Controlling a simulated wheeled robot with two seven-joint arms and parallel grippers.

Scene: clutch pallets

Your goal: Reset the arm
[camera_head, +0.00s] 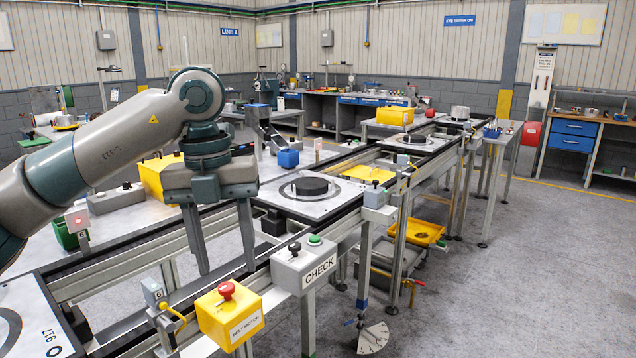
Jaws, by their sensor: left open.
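My left arm comes in from the left, and its gripper (227,268) points down with two long fingers spread apart. It is open and nothing shows between the fingers. The gripper hangs over the conveyor (130,275), behind the yellow belt motor box. A pallet (325,207) with a dark round disc (311,187) sits on the conveyor to the right of the gripper, apart from it. Another pallet (28,312) shows partly at the lower left edge. My right gripper is not in view.
A yellow belt motor box (230,318) with a red button and a grey CHECK box (304,265) stand at the conveyor's near side. A yellow bin (160,178) and a blue-ended fixture (287,158) are behind. More pallets (411,142) stand farther along. The right floor is clear.

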